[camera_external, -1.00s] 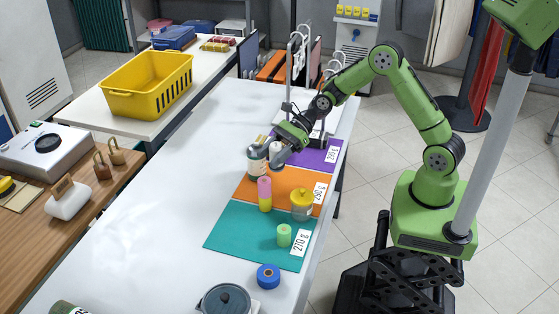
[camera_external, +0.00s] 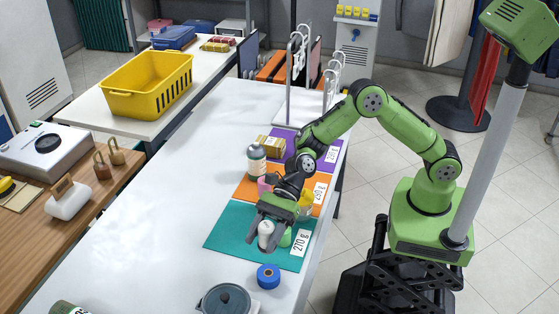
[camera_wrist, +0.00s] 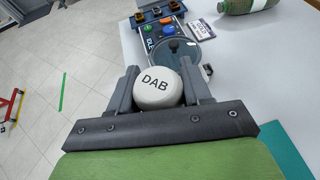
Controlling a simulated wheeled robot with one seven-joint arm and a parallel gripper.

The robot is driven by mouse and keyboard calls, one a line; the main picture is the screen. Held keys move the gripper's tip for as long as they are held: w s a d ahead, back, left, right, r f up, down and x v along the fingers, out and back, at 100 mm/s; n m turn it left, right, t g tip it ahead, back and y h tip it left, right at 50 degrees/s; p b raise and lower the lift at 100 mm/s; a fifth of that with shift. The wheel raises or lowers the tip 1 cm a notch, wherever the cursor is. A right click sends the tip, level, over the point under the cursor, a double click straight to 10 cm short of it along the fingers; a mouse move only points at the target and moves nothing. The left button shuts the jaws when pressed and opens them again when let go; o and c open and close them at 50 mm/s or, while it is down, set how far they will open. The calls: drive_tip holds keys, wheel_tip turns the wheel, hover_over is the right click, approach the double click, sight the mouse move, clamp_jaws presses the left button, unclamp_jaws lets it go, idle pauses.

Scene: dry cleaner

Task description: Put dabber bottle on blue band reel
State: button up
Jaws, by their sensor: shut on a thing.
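My gripper (camera_external: 265,238) is shut on the dabber bottle (camera_external: 266,228), a white-topped bottle held over the teal mat. In the wrist view its round white top (camera_wrist: 157,88) reads "DAB" and sits between both fingers. The blue band reel (camera_external: 268,276) is a short blue roll with a dark centre. It lies on the white table just in front of the teal mat, nearer the camera than my gripper and apart from it. I cannot see the reel in the wrist view, where the held bottle may hide it.
A green block (camera_external: 286,237) stands on the teal mat (camera_external: 232,232) right beside my gripper. A yellow-lidded jar (camera_external: 306,201), a pink item (camera_external: 264,186) and a larger bottle (camera_external: 256,160) stand behind. The table's left side is clear.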

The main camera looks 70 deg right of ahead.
wheel_tip(320, 180, down, 11)
drive_tip(key=b, duration=0.3)
drive_tip(key=shift+r, duration=0.2)
drive_tip(key=shift+f, duration=0.1)
drive_tip(key=o, duration=1.1)
drive_tip(key=shift+o, duration=0.2)
drive_tip(key=shift+r, duration=0.2)
drive_tip(key=p+v, duration=0.1)
drive_tip(key=v, duration=1.1)
drive_tip(key=shift+p, duration=0.4)
